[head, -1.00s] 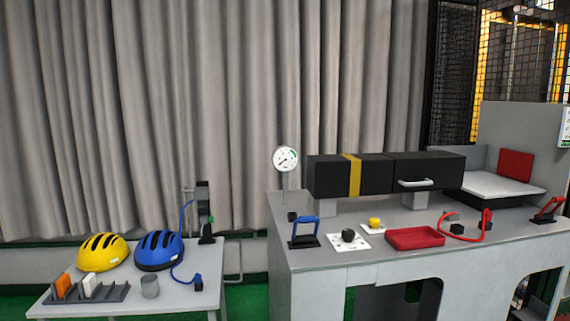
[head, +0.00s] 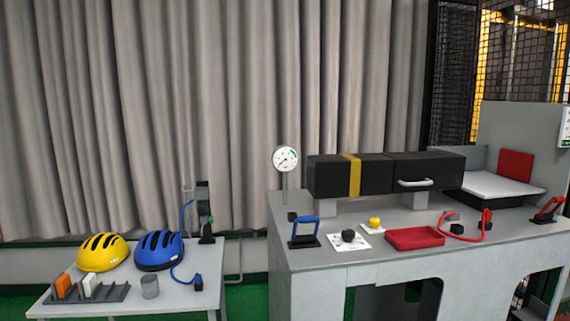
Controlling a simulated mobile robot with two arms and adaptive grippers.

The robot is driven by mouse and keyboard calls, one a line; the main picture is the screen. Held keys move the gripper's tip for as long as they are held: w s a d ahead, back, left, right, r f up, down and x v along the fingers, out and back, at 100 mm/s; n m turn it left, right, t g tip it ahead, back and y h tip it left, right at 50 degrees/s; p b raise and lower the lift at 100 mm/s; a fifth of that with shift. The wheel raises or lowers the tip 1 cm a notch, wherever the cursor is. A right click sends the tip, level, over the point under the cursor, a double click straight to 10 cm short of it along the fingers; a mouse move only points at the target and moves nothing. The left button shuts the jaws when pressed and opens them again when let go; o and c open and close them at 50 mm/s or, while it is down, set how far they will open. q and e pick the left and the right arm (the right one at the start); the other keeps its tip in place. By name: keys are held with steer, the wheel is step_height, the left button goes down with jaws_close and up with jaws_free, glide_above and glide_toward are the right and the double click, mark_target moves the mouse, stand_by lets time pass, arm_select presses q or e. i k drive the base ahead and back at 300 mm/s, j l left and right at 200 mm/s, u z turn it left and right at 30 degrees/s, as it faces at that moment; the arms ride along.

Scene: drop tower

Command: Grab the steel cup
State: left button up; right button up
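The steel cup (head: 150,287) is a small grey cylinder standing upright on the left table (head: 205,284), near its front edge. It stands in front of the blue helmet (head: 159,251) and just right of the dark rack (head: 112,293). Neither of my grippers shows in the head view, and nothing is touching the cup from above.
A yellow helmet (head: 103,253) sits left of the blue one. A blue cable with a black plug (head: 198,283) lies right of the cup. A grey workbench (head: 330,277) with a red tray (head: 414,238) stands to the right, past a gap.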

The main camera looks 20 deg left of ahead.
mark_target(150, 286)
steer(key=u, duration=1.65)
steer(key=i+j, duration=0.2)
steer(key=i, duration=0.2)
steer(key=i+j, duration=0.2)
steer(key=i, duration=0.25)
